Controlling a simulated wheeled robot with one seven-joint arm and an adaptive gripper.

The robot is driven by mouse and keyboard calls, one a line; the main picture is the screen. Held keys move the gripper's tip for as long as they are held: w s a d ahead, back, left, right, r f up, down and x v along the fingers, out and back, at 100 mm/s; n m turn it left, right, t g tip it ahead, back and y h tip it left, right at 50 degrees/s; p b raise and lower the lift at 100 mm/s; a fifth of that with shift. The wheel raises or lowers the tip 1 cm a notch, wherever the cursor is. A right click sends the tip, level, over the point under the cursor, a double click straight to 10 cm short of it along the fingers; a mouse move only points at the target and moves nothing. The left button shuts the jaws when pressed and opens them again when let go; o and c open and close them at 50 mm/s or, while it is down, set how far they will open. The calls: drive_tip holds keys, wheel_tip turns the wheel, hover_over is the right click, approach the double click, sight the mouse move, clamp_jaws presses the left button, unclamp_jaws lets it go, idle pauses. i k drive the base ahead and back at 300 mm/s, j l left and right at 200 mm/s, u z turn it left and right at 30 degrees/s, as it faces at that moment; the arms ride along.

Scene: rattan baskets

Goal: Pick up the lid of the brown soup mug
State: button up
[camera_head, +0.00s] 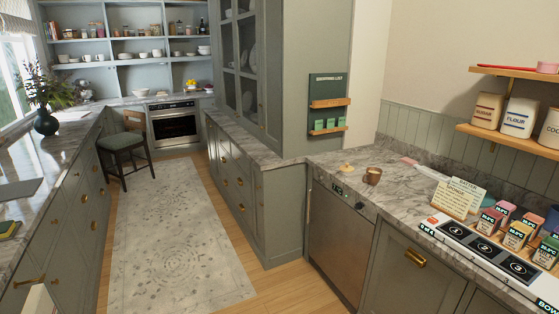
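A small brown mug (372,176) stands on the grey marble counter (335,158) at the right, above the dishwasher. Just left of it a small, flat, tan and yellowish piece (346,168) lies on the counter, apart from the mug. It looks like a lid with a knob, but it is too small to be sure. I cannot tell whether the mug has anything on its top.
A dishwasher (338,238) sits below the mug. To its right are a sign (458,196), small boxes (517,236) and a numbered white tray (485,250). A pinkish-ended utensil (425,168) lies behind. The rug (170,240) on the floor is clear.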

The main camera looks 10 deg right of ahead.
sight(347, 169)
drive_tip(key=i, duration=0.7)
drive_tip(key=i+l+u, duration=0.15)
drive_tip(key=i, duration=1.25)
drive_tip(key=i+z, duration=0.2)
drive_tip(key=i, duration=0.25)
drive_tip(key=i+j+z, duration=0.25)
drive_tip(key=i, duration=0.15)
drive_tip(key=i+l+z, duration=0.2)
drive_tip(key=i+z, duration=0.25)
drive_tip(key=i+l+z, duration=0.1)
drive_tip(key=i+z, duration=0.35)
drive_tip(key=k, duration=0.1)
